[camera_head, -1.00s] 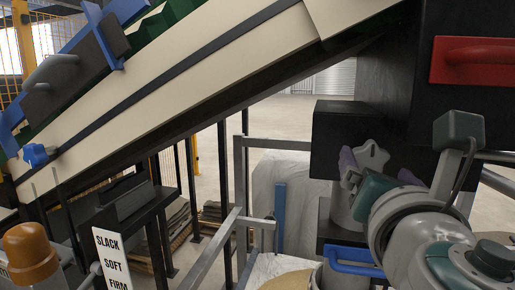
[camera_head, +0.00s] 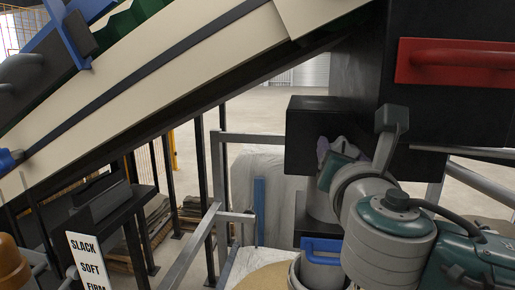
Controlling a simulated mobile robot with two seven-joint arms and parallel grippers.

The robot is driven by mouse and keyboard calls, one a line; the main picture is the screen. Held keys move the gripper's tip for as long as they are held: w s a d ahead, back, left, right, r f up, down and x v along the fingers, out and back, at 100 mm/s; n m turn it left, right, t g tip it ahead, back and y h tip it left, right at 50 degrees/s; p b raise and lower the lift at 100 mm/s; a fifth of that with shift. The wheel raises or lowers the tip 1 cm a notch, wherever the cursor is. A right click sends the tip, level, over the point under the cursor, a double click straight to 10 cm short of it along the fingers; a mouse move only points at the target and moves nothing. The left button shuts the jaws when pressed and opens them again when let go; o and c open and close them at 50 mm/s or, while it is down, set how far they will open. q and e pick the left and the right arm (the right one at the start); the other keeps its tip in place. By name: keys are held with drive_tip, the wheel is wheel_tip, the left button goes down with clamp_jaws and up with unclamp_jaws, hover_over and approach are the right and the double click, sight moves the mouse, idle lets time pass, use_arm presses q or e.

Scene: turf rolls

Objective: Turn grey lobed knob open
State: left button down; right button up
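The grey lobed knob (camera_head: 348,146) is at the front of a black box (camera_head: 312,118) right of centre. Only its upper part shows; my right gripper covers the rest. My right gripper (camera_head: 332,158) reaches in from the lower right. One purple finger (camera_head: 323,148) shows at the left side of the knob, close to it. The other finger is hidden behind my teal and grey wrist, so I cannot tell whether the gripper is closed on the knob. My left gripper is not in view.
A sloping cream conveyor (camera_head: 150,75) fills the upper left. A red handle (camera_head: 455,62) is above my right arm, and a blue handle (camera_head: 320,250) is below the knob. A SLACK/SOFT/FIRM label (camera_head: 88,262) and an orange knob (camera_head: 12,255) are lower left. Grey rails (camera_head: 190,245) stand in front.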

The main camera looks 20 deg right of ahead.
drive_tip(key=c, duration=0.8)
